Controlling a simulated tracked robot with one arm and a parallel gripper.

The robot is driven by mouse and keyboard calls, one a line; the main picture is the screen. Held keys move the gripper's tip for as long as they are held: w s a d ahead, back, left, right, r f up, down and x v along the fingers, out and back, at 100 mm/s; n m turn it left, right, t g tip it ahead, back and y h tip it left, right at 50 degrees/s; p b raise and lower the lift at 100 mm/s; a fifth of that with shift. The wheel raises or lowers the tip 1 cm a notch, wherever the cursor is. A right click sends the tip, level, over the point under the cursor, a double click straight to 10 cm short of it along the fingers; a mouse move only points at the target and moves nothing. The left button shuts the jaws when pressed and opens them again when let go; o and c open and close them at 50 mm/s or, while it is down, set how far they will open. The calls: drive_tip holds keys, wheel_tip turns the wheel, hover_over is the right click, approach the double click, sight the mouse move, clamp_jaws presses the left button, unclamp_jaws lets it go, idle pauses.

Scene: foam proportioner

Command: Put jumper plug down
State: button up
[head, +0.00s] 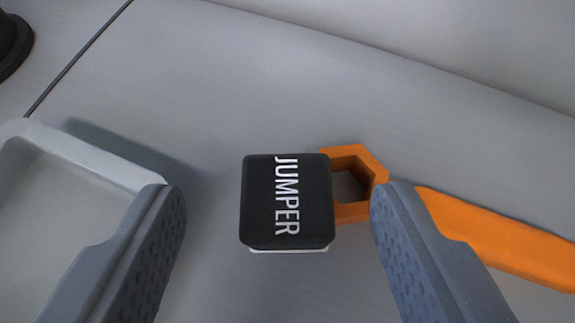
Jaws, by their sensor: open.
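The jumper plug (287,202) is a small black block with rounded edges and the white word JUMPER on its top. A pale edge shows along its lower side. It appears to rest on the grey surface, though its underside is hidden. My gripper (277,205) is open, with one dark grey finger to the left of the plug and one to the right. There is a visible gap between the plug and each finger.
An orange wrench (505,238) with a hexagonal ring end lies right of the plug, partly behind my right finger. A light grey tray (85,150) is at the left. A dark round object (12,45) stands top left. The grey surface (240,75) beyond the plug is clear.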

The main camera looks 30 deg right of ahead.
sight(287, 191)
drive_tip(key=shift+x, duration=2.6)
drive_tip(key=shift+s+d, duration=0.15)
drive_tip(key=c, duration=1.1)
drive_tip(key=shift+r, duration=0.1)
drive_tip(key=shift+c, duration=0.3)
